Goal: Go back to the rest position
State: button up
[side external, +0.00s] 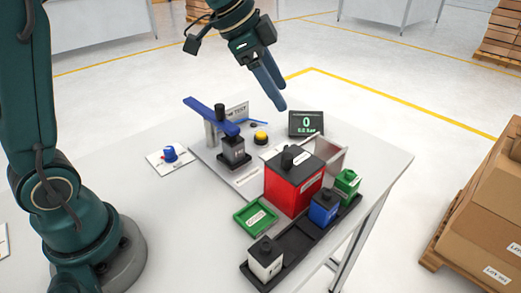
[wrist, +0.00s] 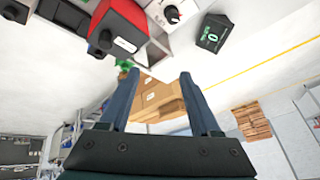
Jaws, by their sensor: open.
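My gripper (side external: 271,84) is high above the back of the table, with its dark blue fingers pointing down and to the right in the side view. In the wrist view the fingers (wrist: 160,90) stand apart with nothing between them. No object touches the gripper. The white table (side external: 150,131) lies below it. A red block with a black knob (side external: 291,186) stands on the table and also shows in the wrist view (wrist: 118,28).
A black tray (side external: 293,243) holds white, blue and green blocks. A green tray (side external: 255,218), a display (side external: 306,123), a yellow button (side external: 261,138), a blue-levered test fixture (side external: 213,115) and a blue knob (side external: 169,153) are on the table. Boxes (side external: 490,205) stand at right.

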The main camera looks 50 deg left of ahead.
jog(key=s+d+r+n, duration=0.1)
jog(key=s+r+n, duration=0.15)
jog(key=s, duration=0.55)
jog(key=s+a+f+n+y, duration=0.1)
jog(key=s+f+n, duration=0.2)
jog(key=s, duration=0.3)
jog(key=s+f+n+y, duration=0.1)
jog(key=s+f+n, duration=0.2)
jog(key=s, duration=0.3)
jog(key=shift+s+a+f+y, duration=0.25)
jog(key=shift+a+y, duration=0.05)
jog(key=shift+a, duration=0.1)
jog(key=shift+o, duration=1.2)
jog(key=shift+n, duration=0.35)
jog(key=o, duration=0.3)
jog(key=shift+f, duration=0.1)
jog(key=shift+o, duration=0.2)
jog(key=w+a+r+m+g, duration=0.3)
jog(key=w+a+r, duration=0.3)
jog(key=a+r, duration=0.2)
jog(key=w+a+n+g, duration=0.1)
jog(key=a+n+g, duration=0.1)
jog(key=a, duration=0.7)
jog(key=a+f+n, duration=0.1)
jog(key=a+f, duration=0.3)
jog(key=f, duration=0.8)
jog(key=shift+s+f, duration=0.3)
jog(key=shift+f, duration=0.1)
